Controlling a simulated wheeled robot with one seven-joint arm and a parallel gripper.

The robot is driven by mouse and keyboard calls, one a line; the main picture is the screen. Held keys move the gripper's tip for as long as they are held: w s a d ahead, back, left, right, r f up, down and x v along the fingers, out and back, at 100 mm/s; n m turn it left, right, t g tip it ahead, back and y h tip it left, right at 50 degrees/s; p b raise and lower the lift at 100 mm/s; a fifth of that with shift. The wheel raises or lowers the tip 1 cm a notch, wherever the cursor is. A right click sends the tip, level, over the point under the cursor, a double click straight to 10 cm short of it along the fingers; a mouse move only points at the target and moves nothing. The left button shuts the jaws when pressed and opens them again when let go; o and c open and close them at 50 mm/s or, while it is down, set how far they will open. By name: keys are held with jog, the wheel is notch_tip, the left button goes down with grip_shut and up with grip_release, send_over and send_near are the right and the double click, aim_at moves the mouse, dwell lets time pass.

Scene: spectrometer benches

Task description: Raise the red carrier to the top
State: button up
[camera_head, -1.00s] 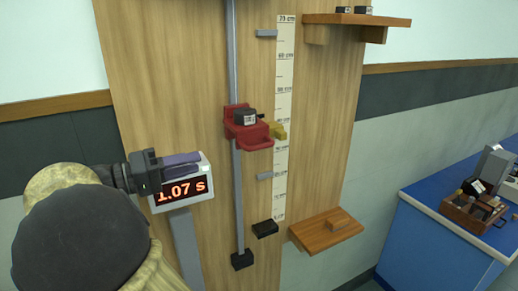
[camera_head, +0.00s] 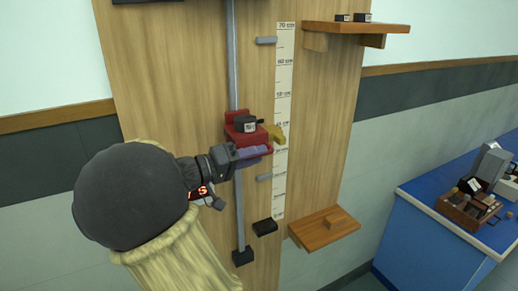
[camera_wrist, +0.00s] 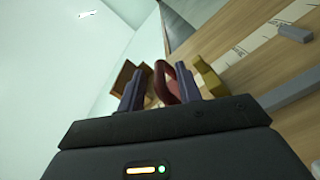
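The red carrier (camera_head: 236,129) sits on the vertical grey rail (camera_head: 233,70), roughly mid-height on the board.
Grey pegs (camera_head: 265,41) stick out of the board above and below the carrier. A wooden shelf (camera_head: 350,27) is at upper right and a lower one (camera_head: 326,231) at lower right. A blue bench (camera_head: 430,245) stands at right. A timer display (camera_head: 203,191) is mostly behind my arm.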

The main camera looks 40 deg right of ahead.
jog(key=shift+x, duration=0.85)
jog(key=shift+w, duration=0.1)
grip_shut()
jog(key=shift+r, duration=0.15)
